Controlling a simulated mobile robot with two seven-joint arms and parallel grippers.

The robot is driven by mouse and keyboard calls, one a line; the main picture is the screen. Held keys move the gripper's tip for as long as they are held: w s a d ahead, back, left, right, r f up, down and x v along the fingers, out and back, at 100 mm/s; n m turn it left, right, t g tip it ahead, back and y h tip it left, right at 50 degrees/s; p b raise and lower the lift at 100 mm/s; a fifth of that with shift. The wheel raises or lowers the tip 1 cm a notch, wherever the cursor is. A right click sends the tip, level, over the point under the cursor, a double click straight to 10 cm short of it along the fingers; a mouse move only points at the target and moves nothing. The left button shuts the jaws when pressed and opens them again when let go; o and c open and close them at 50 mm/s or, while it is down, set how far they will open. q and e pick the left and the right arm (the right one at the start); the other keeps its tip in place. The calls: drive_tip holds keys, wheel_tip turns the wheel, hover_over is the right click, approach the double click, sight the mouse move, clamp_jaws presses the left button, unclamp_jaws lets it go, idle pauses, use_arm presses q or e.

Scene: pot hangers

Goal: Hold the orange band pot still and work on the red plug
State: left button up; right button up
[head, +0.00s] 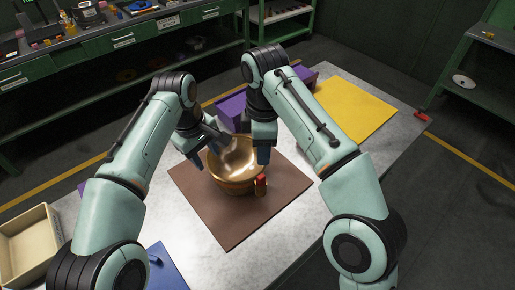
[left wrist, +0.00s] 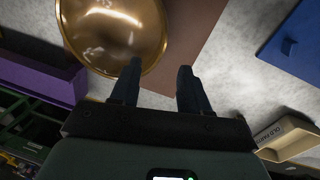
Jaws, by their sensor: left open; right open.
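The golden pot with an orange band (head: 238,187) stands upright on a brown mat (head: 220,217). The red plug (head: 261,180) sits at the pot's front right side. My left gripper (head: 200,160) is at the pot's left rim; the head view partly hides its fingers. In the left wrist view my left gripper (left wrist: 158,74) has its two fingers apart with nothing clearly between them, one finger beside or overlapping the rim of the pot (left wrist: 120,35). My right gripper (head: 264,155) is open, pointing down at the pot's right side, above and behind the red plug.
A yellow mat (head: 352,108) lies at the back right. A beige bin (head: 30,240) is at the left edge, and a blue mat (head: 165,272) with a small blue piece lies at the front. The grey table right of the brown mat is bare.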

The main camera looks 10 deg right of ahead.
use_arm(q)
approach(219, 188)
drive_tip(key=f, duration=0.3)
drive_tip(key=w+d+f, duration=0.1)
drive_tip(key=f, duration=0.1)
drive_tip(key=shift+f, duration=0.2)
